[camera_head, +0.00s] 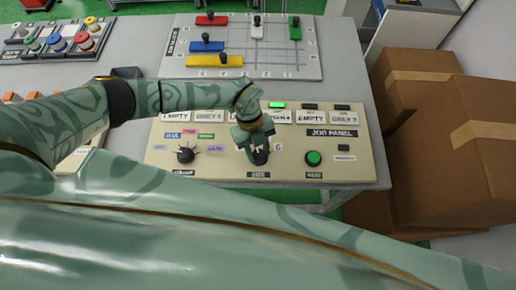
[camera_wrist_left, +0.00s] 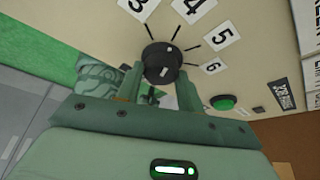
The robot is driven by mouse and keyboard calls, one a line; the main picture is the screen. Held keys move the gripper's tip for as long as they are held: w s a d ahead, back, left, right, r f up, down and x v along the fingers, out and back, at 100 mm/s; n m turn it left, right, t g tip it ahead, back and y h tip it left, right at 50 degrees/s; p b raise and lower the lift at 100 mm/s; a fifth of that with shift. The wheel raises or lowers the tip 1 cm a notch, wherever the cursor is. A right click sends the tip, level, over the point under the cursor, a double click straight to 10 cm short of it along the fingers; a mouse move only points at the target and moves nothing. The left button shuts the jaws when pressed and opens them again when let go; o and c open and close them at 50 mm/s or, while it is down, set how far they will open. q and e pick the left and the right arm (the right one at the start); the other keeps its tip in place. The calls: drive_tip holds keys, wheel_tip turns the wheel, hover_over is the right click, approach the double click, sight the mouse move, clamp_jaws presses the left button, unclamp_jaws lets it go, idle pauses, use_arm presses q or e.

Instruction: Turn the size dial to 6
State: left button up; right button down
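The size dial (camera_wrist_left: 162,58) is a round black knob on the beige job panel (camera_head: 345,175). My left gripper (camera_head: 258,152) is over the dial. Its two fingers (camera_wrist_left: 160,76) lie close against opposite sides of the knob and appear shut on it. In the head view the gripper hides most of the dial and its numbers. My right gripper is out of view.
A second black dial (camera_head: 186,155) lies left of the size dial, and a green button (camera_head: 313,158) lies right. Label cards (camera_head: 313,117) line the panel's back. A board with colored blocks (camera_head: 215,60) stands behind. Cardboard boxes (camera_head: 462,140) stand at right.

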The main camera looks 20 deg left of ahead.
use_arm(q)
drive_tip(key=c, duration=0.4)
drive_tip(key=m+y, duration=0.1)
drive_tip(key=m, duration=0.2)
drive_tip(key=shift+w+d+m+g, duration=0.1)
drive_tip(key=shift+w+m+g, duration=0.05)
drive_tip(key=shift+m+g, duration=0.25)
drive_tip(key=m+y+b, duration=0.1)
drive_tip(key=m, duration=0.2)
drive_tip(key=shift+d+m, duration=0.1)
drive_tip(key=shift+m, duration=0.2)
drive_tip(key=m+y+b, duration=0.1)
drive_tip(key=m+y, duration=0.1)
drive_tip(key=m, duration=0.2)
drive_tip(key=shift+d, duration=0.1)
drive_tip(key=shift+d+m+y, duration=0.1)
drive_tip(key=shift+m+y, duration=0.7)
drive_tip(key=shift+m, duration=1.4)
drive_tip(key=shift+t, duration=0.3)
drive_tip(key=o, duration=1)
